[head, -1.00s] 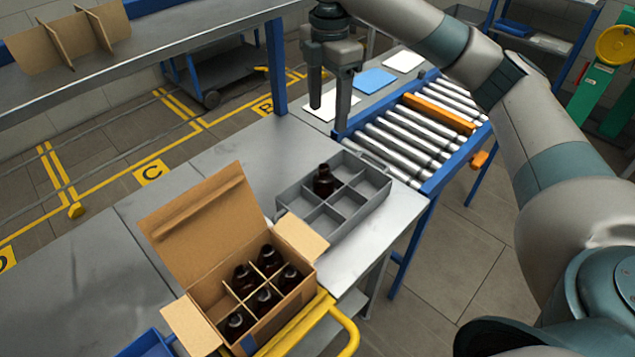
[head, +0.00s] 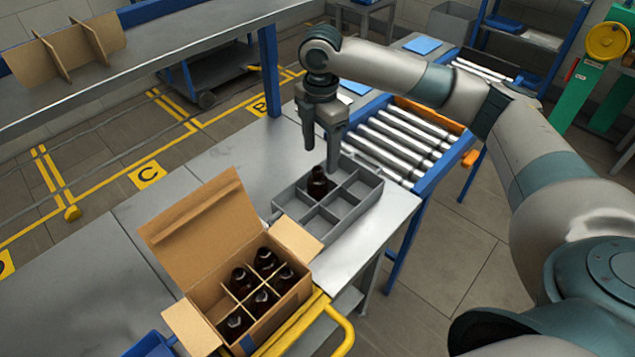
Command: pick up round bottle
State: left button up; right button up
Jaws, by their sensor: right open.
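One dark amber round bottle (head: 318,184) stands upright in a back-left compartment of the grey divided crate (head: 352,218) on the metal table. Several similar bottles (head: 265,262) stand in the cells of an open cardboard box (head: 197,222) nearer the front. My right gripper (head: 321,160) points down just above and behind the bottle in the crate. Its two fingers are apart with nothing between them. From this angle I cannot tell whether a finger touches the crate's back edge. My left gripper is not in view.
A roller conveyor (head: 395,137) with a blue frame adjoins the table's right end. A yellow handle rail (head: 345,325) and a blue bin (head: 150,346) are at the front.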

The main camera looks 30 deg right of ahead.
aim_at(318, 169)
jog(key=shift+f, duration=0.7)
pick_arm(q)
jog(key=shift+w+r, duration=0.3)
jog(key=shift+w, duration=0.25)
pick_arm(e)
jog(key=shift+f, duration=0.1)
jog(key=shift+f+p, duration=0.25)
jog(key=shift+p, duration=0.1)
jog(key=f, duration=0.1)
jog(key=f+p, duration=0.1)
jog(key=f, duration=0.2)
jog(key=shift+a+p, duration=0.3)
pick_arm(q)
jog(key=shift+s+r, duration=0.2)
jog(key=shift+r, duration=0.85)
pick_arm(e)
jog(key=shift+f, duration=0.35)
jog(key=c, duration=1.5)
